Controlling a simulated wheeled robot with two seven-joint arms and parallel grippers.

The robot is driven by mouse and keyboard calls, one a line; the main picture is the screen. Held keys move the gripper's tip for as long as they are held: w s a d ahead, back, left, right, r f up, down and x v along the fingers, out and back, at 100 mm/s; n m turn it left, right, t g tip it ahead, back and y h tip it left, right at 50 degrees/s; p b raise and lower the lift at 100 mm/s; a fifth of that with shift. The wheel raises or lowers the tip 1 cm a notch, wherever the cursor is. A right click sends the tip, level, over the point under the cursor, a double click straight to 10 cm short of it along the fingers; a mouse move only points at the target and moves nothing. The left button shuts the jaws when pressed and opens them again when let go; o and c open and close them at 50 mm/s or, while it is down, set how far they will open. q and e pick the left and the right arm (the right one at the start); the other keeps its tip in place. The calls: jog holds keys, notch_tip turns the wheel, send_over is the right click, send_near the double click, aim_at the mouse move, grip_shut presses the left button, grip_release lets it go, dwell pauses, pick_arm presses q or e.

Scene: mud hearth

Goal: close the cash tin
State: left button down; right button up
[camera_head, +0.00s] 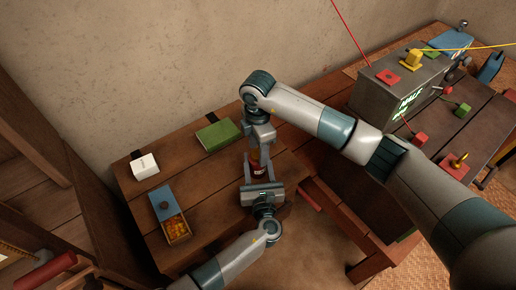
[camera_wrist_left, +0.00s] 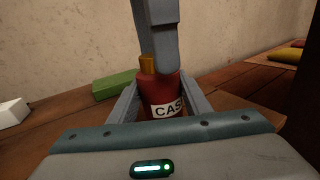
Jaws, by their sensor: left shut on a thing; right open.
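The cash tin (camera_head: 257,170) is a small red tin on the wooden table, with a white label reading "CAS" in the left wrist view (camera_wrist_left: 172,104). It stands upright between the fingers of my left gripper (camera_head: 258,162), which is shut on it from the near side. My right gripper (camera_head: 260,143) reaches down from above to the tin's top and is open. In the left wrist view a grey part of it covers much of the top. A small orange-yellow piece (camera_wrist_left: 148,64) shows at the top; I cannot tell whether it is a lid part.
A green block (camera_head: 218,134), a white box (camera_head: 145,166) and a blue-topped box with orange contents (camera_head: 178,229) lie left of the tin. At the right, a grey box (camera_head: 395,90) with coloured pieces and wires stands on another table. The wall is close behind.

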jog(key=shift+r, duration=0.1)
notch_tip(320, 180, up, 12)
dwell(0.5)
pick_arm(q)
jog(key=c, duration=0.9)
grip_release()
jog(key=shift+s, duration=0.1)
jog(key=shift+s+d+b, duration=0.35)
jog(key=shift+s+b, duration=0.05)
jog(key=shift+s, duration=2.45)
jog(key=shift+s+d+b, duration=0.3)
jog(key=shift+s+b, duration=0.1)
jog(key=shift+s, duration=2.45)
jog(key=shift+s+d+b, duration=0.35)
jog(key=shift+s+b, duration=0.05)
jog(key=shift+s, duration=2.45)
pick_arm(e)
jog(key=shift+f, duration=1.3)
pick_arm(q)
jog(key=shift+s, duration=0.1)
pick_arm(e)
jog(key=shift+s+f, duration=0.1)
